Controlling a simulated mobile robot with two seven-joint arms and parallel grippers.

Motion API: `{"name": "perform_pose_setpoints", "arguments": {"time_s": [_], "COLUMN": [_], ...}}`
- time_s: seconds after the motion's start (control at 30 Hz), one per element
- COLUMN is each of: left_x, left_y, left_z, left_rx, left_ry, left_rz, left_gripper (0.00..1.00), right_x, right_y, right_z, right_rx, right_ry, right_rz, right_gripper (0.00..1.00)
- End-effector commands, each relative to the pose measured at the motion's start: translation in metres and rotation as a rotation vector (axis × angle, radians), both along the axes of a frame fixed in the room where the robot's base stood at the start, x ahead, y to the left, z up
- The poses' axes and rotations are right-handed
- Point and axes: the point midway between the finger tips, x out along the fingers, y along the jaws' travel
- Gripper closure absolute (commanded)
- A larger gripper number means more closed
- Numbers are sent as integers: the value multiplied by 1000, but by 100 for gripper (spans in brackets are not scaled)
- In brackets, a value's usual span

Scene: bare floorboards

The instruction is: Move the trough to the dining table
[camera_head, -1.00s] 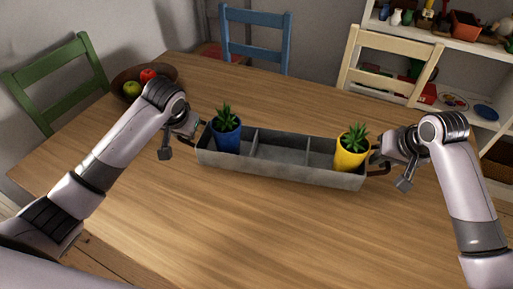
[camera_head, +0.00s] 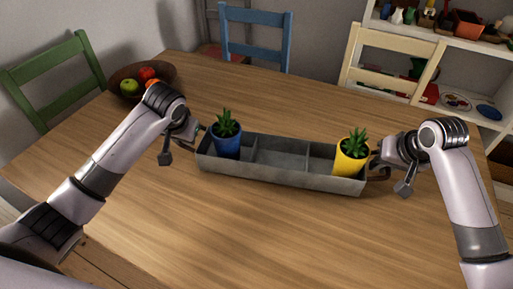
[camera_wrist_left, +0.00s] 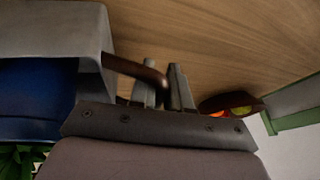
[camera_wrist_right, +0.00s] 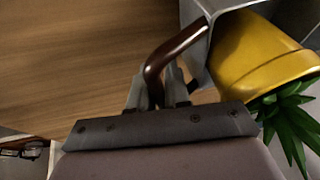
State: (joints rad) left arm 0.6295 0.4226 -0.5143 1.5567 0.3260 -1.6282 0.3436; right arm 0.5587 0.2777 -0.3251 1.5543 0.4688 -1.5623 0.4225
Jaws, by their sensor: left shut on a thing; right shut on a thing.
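The trough (camera_head: 282,177) is a long grey metal box with compartments and a dark curved handle at each end. It is over the middle of the wooden dining table (camera_head: 270,235) and looks level and low, seemingly on the tabletop. A blue pot (camera_head: 227,146) with a plant is in its left compartment, and a yellow pot (camera_head: 350,162) with a plant in its right one. My left gripper (camera_head: 195,133) is shut on the left handle (camera_wrist_left: 135,68). My right gripper (camera_head: 378,160) is shut on the right handle (camera_wrist_right: 172,50).
A brown bowl of fruit (camera_head: 128,92) stands at the table's far left. A green chair (camera_head: 60,75), a blue chair (camera_head: 255,42) and a cream chair (camera_head: 390,60) surround the table. White shelves (camera_head: 455,45) are at the back right. The table's front is clear.

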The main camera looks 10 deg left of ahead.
Motion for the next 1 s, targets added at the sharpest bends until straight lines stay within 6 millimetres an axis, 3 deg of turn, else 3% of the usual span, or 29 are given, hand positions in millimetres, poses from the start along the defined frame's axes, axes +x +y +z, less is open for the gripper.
{"name": "perform_pose_setpoints", "arguments": {"time_s": [0.33, 0.37, 0.4, 0.43, 0.77, 1.0], "left_x": [1, 0, 0, 0, -1, -13], "left_y": [0, 0, 0, 0, -1, -6], "left_z": [-15, -14, -14, -14, -11, 18], "left_rx": [-1, -1, -1, -1, -1, -1], "left_ry": [-5, -1, 0, 0, -1, -5], "left_rz": [0, -1, 0, 0, -1, -1], "left_gripper": [100, 73, 60, 58, 58, 58], "right_x": [1, 0, 0, 0, 0, 0], "right_y": [1, 0, 0, 0, 0, 0], "right_z": [-15, -14, -14, -14, -14, -14], "right_rx": [2, 0, 1, 1, 0, 0], "right_ry": [-5, -1, 0, 0, 0, 0], "right_rz": [1, 1, 1, 0, 0, 0], "right_gripper": [100, 73, 60, 58, 58, 58]}}
